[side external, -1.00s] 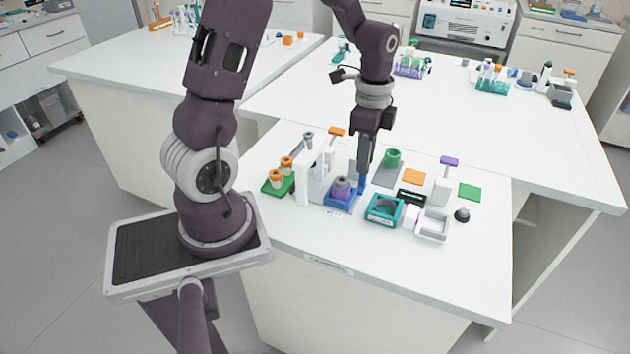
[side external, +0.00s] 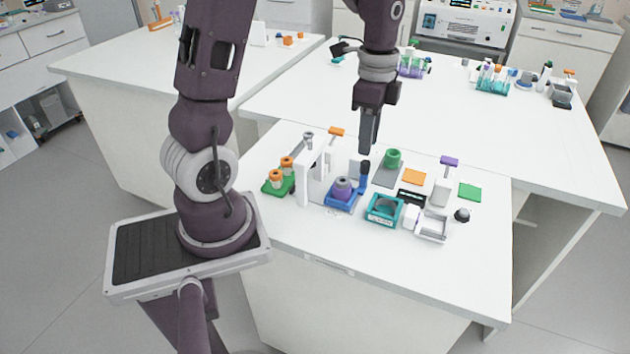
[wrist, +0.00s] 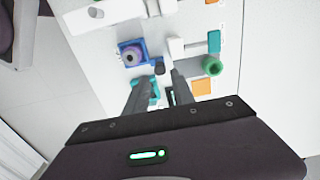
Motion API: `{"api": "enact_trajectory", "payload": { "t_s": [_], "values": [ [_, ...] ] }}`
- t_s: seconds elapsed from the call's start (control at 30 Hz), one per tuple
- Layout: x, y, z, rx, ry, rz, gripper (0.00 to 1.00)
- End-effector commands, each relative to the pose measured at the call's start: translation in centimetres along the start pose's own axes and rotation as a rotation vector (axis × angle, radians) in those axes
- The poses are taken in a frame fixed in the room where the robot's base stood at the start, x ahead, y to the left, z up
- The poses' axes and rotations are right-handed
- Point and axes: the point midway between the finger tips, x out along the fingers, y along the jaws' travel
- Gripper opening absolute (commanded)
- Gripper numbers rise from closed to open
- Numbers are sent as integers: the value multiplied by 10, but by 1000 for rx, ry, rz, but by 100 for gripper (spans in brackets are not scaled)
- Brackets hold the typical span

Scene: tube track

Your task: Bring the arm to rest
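My gripper (side external: 370,148) hangs fingers down above the work table, higher than the items on it. It also shows in the wrist view (wrist: 158,80), where its two dark fingers stand apart with nothing held between them. Below it in the side view is a blue stand (side external: 341,200) holding a purple piece with a grey top (side external: 342,187). A dark-topped blue upright (side external: 364,177) stands beside it, below the fingertips and apart from them. In the wrist view the fingers partly cover a teal box, which is clear in the side view (side external: 384,210).
A white frame (side external: 310,178) and a green rack with orange-capped tubes (side external: 280,179) stand left. A green cylinder (side external: 393,159), orange pad (side external: 414,177), green pad (side external: 470,192) and white tray (side external: 432,228) stand right. The back table (side external: 450,120) has wide bare room.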

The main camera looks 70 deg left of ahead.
Motion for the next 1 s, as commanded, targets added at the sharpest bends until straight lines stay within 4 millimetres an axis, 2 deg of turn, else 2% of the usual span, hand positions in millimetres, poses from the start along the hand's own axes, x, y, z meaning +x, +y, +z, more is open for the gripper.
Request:
{"api": "enact_trajectory", "payload": {
  "t_s": [0.23, 0.33, 0.37, 0.43, 0.5, 0.6, 0.7, 0.83, 1.0],
  "values": [
    [0, 0, 0, 0, 0, 0, 30],
    [-15, 11, -3, -38, 13, -30, 30],
    [-25, 19, -6, -69, 23, -51, 30],
    [-56, 49, -9, -174, 68, -113, 30],
    [-83, 87, -7, -304, 137, -168, 30],
    [-106, 138, 4, -486, 255, -210, 30],
    [-114, 175, 17, -630, 364, -215, 30],
    [-114, 199, 28, -740, 448, -199, 30],
    [-114, 204, 31, -771, 467, -191, 30]
  ]
}}
